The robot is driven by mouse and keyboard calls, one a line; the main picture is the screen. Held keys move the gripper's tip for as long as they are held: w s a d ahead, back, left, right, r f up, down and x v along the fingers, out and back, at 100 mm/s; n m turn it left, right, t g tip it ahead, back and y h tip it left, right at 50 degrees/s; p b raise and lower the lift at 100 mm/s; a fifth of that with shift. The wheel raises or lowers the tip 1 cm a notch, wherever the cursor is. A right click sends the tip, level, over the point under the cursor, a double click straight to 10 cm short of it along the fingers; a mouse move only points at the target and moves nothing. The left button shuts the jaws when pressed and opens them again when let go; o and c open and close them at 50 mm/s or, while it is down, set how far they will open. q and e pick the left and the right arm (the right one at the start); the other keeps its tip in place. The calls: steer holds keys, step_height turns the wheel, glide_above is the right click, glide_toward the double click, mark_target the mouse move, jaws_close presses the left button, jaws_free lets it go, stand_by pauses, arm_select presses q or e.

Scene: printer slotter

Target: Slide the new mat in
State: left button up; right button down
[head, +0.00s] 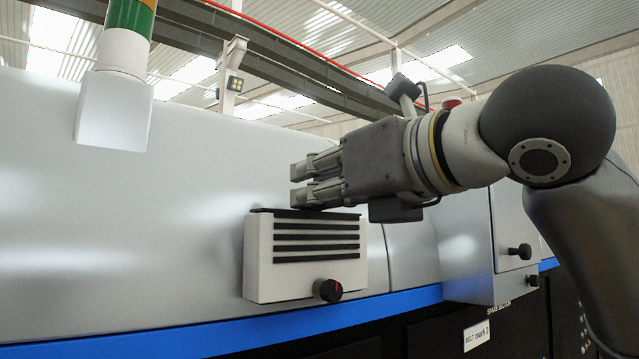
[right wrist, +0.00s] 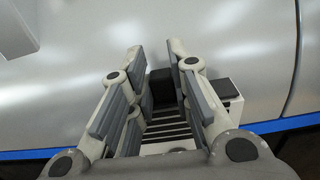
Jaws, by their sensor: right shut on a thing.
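My right gripper (head: 301,183) comes in from the right, just above the top of a white box unit (head: 255,262) on the machine's front. It is shut on a dark piece, which I take to be the mat (right wrist: 161,86), seen between the fingers in the right wrist view. The fingers hide much of it, and I cannot tell how deep it sits in the box. A thin black edge (head: 262,211) runs along the box top, right under the fingers. The box front has several dark horizontal slats (head: 316,248). My left gripper is out of view.
A grey cabinet with a black knob (head: 520,251) stands further right. The curved grey machine wall (head: 130,230) is close behind. A white-based signal lamp (head: 115,108) rises upper left.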

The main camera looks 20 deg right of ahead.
steer(key=shift+f, duration=0.15)
steer(key=c, duration=1.3)
jaws_free()
steer(key=shift+o, duration=0.2)
steer(key=v, duration=1.2)
